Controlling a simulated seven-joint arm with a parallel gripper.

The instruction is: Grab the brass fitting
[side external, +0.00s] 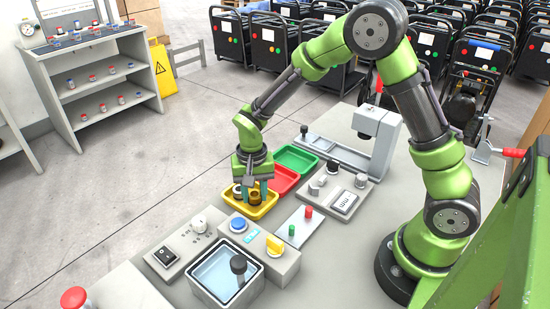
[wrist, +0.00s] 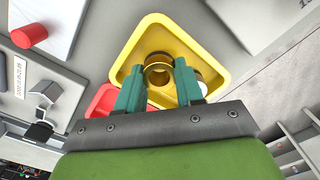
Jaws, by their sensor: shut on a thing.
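The brass fitting (wrist: 158,75) is a ring-like golden part in the yellow tray (wrist: 214,36). In the side external view, the yellow tray (side external: 233,205) stands on the bench with the gripper reaching down into it. My gripper (side external: 254,186) has teal fingers, which also show in the wrist view (wrist: 159,85) on either side of the brass fitting. It is shut on the brass fitting. Another round part (wrist: 200,84) lies in the tray behind the right finger, partly hidden. The fitting's lower part is hidden from view.
A red tray (side external: 284,180) and a green tray (side external: 297,159) stand beside the yellow one. A water basin (side external: 225,275) with a control box is in front. A grey microscope-like stand (side external: 378,130) is at the back right.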

